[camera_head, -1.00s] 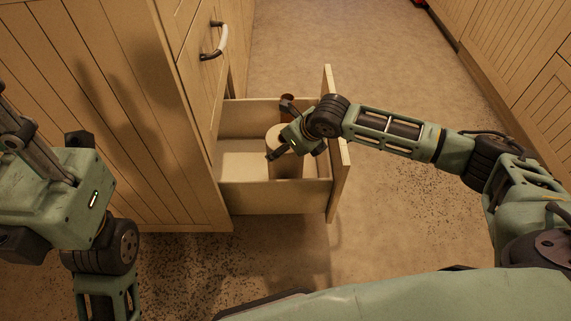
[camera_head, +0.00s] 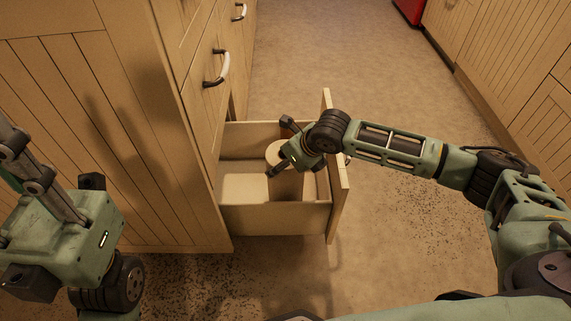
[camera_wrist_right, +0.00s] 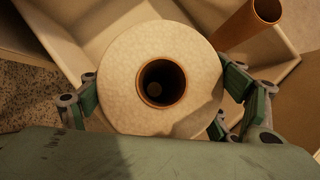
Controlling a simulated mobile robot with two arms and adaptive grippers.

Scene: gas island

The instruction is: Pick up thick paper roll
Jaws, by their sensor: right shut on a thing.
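The thick paper roll (camera_head: 289,187) stands upright in the open drawer. In the right wrist view its pale round top (camera_wrist_right: 200,65) faces the camera, with a brown core hole in the middle. My right gripper (camera_head: 282,165) reaches down over it in the head view. In the right wrist view its green fingers (camera_wrist_right: 160,92) lie on opposite sides of the roll, shut on it. The roll's lower part is partly hidden by the drawer front side. My left gripper (camera_head: 22,165) is at the left edge of the head view, away from the drawer, its fingertips not clearly seen.
The drawer (camera_head: 275,220) extends from the wooden cabinet (camera_head: 130,130). A thin brown tube (camera_wrist_right: 248,22) stands behind the roll, near the drawer's wall. A pale block-like thing (camera_head: 245,187) lies left of the roll. The floor (camera_head: 340,70) beyond is clear.

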